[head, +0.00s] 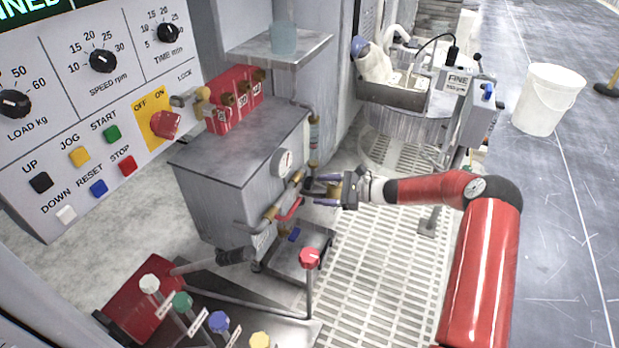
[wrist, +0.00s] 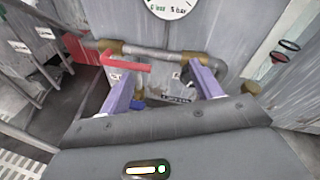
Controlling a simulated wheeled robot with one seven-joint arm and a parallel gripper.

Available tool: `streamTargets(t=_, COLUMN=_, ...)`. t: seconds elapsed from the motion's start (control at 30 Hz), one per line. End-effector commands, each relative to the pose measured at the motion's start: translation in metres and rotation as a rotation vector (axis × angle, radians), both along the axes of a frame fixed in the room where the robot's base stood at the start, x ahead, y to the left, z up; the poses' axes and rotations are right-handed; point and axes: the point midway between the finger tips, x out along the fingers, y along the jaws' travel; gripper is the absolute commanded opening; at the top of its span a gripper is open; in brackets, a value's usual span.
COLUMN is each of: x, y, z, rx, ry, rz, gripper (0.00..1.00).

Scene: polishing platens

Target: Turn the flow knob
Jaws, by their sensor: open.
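My gripper (head: 318,190) reaches in from the right toward the pipework on the front of the grey cabinet. Its purple fingers are apart with nothing clearly held between them; they also show in the wrist view (wrist: 160,72). A small dark part (head: 307,184) at the pipe, just off the fingertips, may be the flow knob, but it is too small and partly hidden to be sure. In the wrist view a brass-jointed pipe (wrist: 155,53) crosses beyond the fingers. A red lever handle (wrist: 128,66) lies by the left finger.
A round pressure gauge (head: 285,162) sits just above the pipe. A clear flow tube (head: 314,131) stands upright behind my gripper. A red knob on a post (head: 309,258) stands below. The slatted floor (head: 385,255) is open to the right.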

Motion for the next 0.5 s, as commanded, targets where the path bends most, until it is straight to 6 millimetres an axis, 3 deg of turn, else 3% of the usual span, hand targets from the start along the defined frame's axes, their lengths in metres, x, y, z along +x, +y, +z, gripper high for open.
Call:
streamTargets(t=0.13, x=0.022, y=-0.013, z=-0.028, rx=0.154, ry=0.113, rz=-0.127, gripper=0.64)
streamTargets(t=0.3, x=0.033, y=-0.021, z=-0.043, rx=0.233, ry=0.169, rz=-0.194, gripper=0.64)
streamTargets(t=0.5, x=0.04, y=-0.005, z=-0.046, rx=0.24, ry=0.175, rz=-0.201, gripper=0.64)
